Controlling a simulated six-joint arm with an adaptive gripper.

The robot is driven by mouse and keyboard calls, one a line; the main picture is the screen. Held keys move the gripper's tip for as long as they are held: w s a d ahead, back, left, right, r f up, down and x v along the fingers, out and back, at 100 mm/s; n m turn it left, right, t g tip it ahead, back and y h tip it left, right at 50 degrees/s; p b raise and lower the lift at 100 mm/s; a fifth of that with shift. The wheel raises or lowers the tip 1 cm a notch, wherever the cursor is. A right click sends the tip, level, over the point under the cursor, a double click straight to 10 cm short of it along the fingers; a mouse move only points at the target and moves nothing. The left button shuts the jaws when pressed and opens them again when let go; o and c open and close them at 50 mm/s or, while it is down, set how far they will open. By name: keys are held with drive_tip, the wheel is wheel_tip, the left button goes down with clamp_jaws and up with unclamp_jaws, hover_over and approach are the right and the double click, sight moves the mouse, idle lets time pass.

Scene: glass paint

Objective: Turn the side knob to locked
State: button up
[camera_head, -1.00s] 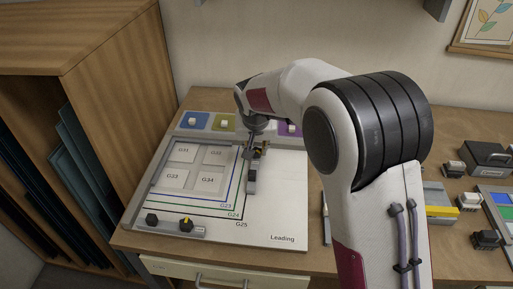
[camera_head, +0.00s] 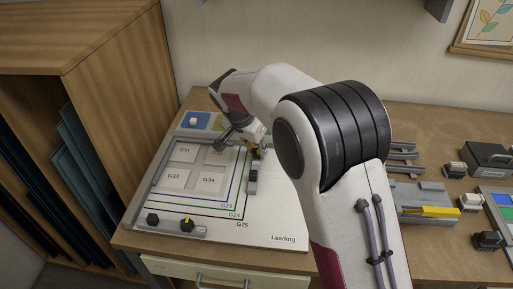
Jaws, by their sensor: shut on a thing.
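The white board (camera_head: 262,236) labelled Leading lies on the bench with a side bar (camera_head: 252,181) along its right. A dark side knob with a yellow mark (camera_head: 257,153) sits at the bar's far end, partly hidden by my gripper. The exact angle of the knob's pointer and any lock wording are too small to tell.
A front bar holds a dark knob (camera_head: 153,219) and a yellow-marked knob (camera_head: 187,224). Pale tiles (camera_head: 172,179) marked G31 to G34 lie on the board. A wooden rack (camera_head: 90,110) stands at left. Grey holders and a yellow bar (camera_head: 440,212) lie right of my arm.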

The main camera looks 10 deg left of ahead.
drive_tip(key=shift+a+m, duration=0.1)
drive_tip(key=shift+m, duration=0.4)
drive_tip(key=o, duration=1.1)
drive_tip(key=shift+n, duration=0.5)
drive_tip(key=shift+d+n+y, duration=0.2)
drive_tip(key=shift+n+y, duration=0.4)
drive_tip(key=shift+n, duration=0.9)
drive_tip(key=shift+n, duration=0.5)
drive_tip(key=shift+n+y, duration=0.6)
drive_tip(key=shift+n, duration=0.6)
